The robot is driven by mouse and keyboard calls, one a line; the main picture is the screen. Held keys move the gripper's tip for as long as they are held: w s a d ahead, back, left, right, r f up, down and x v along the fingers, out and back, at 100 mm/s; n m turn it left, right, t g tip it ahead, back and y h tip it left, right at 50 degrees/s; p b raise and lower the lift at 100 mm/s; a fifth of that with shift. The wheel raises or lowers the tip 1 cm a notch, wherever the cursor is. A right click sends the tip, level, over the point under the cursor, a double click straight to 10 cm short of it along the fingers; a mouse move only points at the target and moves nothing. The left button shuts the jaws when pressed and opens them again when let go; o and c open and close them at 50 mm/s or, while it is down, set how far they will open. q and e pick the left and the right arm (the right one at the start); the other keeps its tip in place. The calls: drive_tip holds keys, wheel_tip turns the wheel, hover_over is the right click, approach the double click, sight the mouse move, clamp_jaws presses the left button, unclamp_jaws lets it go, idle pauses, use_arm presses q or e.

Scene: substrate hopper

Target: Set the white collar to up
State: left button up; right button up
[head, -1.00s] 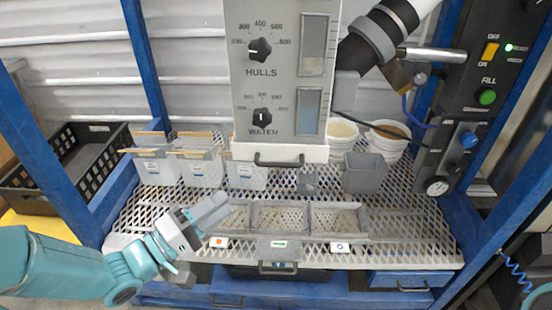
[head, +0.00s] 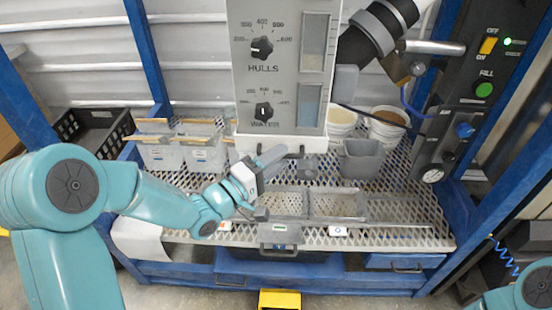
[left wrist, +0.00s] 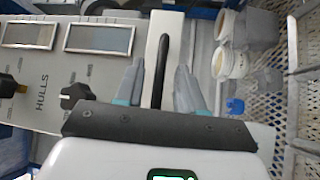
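The white collar (head: 313,145) is a band around the bottom of the grey hopper panel, with a dark bar handle on its front. My left gripper (head: 272,156) is in front of the collar's lower edge and hides much of the handle. In the left wrist view, the dark handle (left wrist: 160,68) lies between the two grey fingers, and the collar (left wrist: 178,30) shows as a white strip behind it. The left gripper (left wrist: 157,88) is open, with gaps on both sides of the handle. My right gripper is out of view.
The panel (head: 280,75) carries HULLS and WATER knobs. Below is a perforated shelf (head: 400,210) with a divided tray (head: 335,205). White bins (head: 205,155) stand left; a grey tub (head: 360,160) and white buckets (head: 385,132) stand right. Blue posts (head: 147,55) frame the area.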

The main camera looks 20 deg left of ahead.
use_arm(q)
clamp_jaws()
wheel_tip(320, 180, up, 4)
drive_tip(key=shift+w+r+p, duration=0.1)
drive_tip(key=shift+p, duration=1.05)
unclamp_jaws()
